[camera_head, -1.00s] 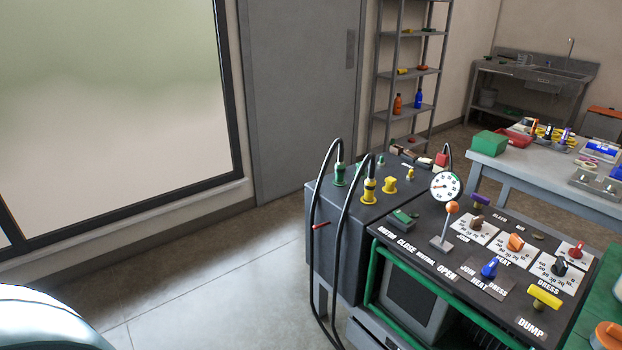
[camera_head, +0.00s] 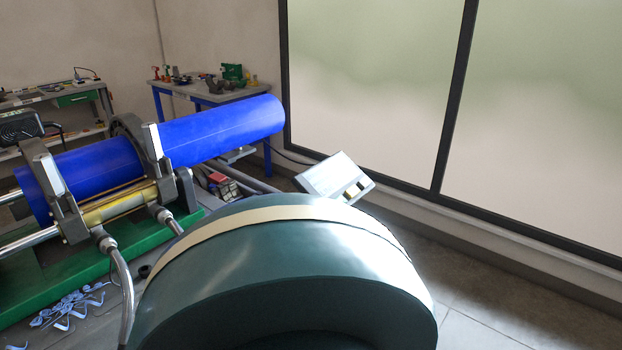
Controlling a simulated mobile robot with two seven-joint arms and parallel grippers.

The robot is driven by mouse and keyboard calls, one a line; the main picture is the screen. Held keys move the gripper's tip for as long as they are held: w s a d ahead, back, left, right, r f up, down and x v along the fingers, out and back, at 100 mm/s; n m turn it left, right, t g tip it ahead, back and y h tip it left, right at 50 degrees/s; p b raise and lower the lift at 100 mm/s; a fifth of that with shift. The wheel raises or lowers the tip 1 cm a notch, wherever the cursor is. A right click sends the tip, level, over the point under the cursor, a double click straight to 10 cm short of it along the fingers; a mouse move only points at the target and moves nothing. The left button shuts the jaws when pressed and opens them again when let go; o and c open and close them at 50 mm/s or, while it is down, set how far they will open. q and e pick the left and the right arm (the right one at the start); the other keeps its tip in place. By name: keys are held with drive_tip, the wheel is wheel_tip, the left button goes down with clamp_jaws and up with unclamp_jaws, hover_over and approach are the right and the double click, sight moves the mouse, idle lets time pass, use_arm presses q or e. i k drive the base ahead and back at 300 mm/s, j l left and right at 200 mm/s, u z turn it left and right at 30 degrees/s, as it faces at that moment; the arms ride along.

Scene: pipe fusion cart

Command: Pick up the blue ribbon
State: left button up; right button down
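Curled light-blue ribbon (camera_head: 68,307) lies in a loose tangle of several strips at the lower left of the head view. It lies on the grey floor at the front edge of the green machine base (camera_head: 30,288). Another small piece shows near the bottom left edge. I cannot make out the fingers of either gripper in this view. A large teal rounded shape in the foreground hides the floor to the right of the ribbon.
A thick blue pipe (camera_head: 220,131) sits in grey clamps (camera_head: 46,170) above the green base. A hose (camera_head: 125,285) hangs down near the ribbon. A pale box (camera_head: 334,177) shows behind the teal shape. Workbenches stand at the back. Open floor lies at lower right, below the window.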

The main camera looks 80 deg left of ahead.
sight(75, 313)
drive_tip(key=u, duration=4.15)
